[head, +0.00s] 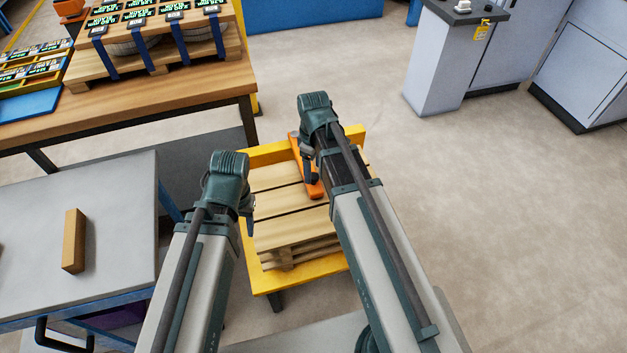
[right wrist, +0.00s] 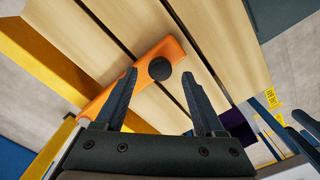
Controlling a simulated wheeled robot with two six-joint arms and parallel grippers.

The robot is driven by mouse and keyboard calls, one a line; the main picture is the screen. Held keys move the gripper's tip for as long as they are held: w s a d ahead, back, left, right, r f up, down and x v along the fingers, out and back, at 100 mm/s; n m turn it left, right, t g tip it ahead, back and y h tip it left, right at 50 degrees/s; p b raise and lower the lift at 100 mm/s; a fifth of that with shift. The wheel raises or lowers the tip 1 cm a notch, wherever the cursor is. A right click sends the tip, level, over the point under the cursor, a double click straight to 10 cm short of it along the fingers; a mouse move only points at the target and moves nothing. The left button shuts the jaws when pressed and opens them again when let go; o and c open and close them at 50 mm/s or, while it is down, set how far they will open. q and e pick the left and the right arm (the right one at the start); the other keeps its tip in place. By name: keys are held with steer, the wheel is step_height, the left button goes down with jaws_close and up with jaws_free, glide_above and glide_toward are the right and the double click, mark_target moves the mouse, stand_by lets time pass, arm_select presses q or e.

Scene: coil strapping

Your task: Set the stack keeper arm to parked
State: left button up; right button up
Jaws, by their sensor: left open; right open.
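The stack keeper arm is an orange bar (head: 315,190) above the pallet stack's slatted top. In the right wrist view the orange bar (right wrist: 118,88) runs diagonally and carries a round black knob (right wrist: 160,69) near its upper end. My right gripper (head: 309,176) is over the bar, and its arm hides part of the bar in the head view. In the right wrist view its open fingers (right wrist: 160,76) point at the knob, one tip on each side; whether they reach down around it I cannot tell. My left gripper (head: 249,215) is open and empty at the stack's left edge.
The wooden pallet stack (head: 275,212) sits on a yellow frame (head: 262,281). A grey table (head: 115,215) at left bears a wooden block (head: 74,240). A wooden bench (head: 180,97) with strapped coils stands behind. Floor to the right is clear up to grey cabinets (head: 440,60).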

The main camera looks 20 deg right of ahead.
step_height(320, 180, down, 2)
steer(key=shift+f+b, duration=0.1)
steer(key=shift+b, duration=0.55)
jaws_close()
stand_by(1.0)
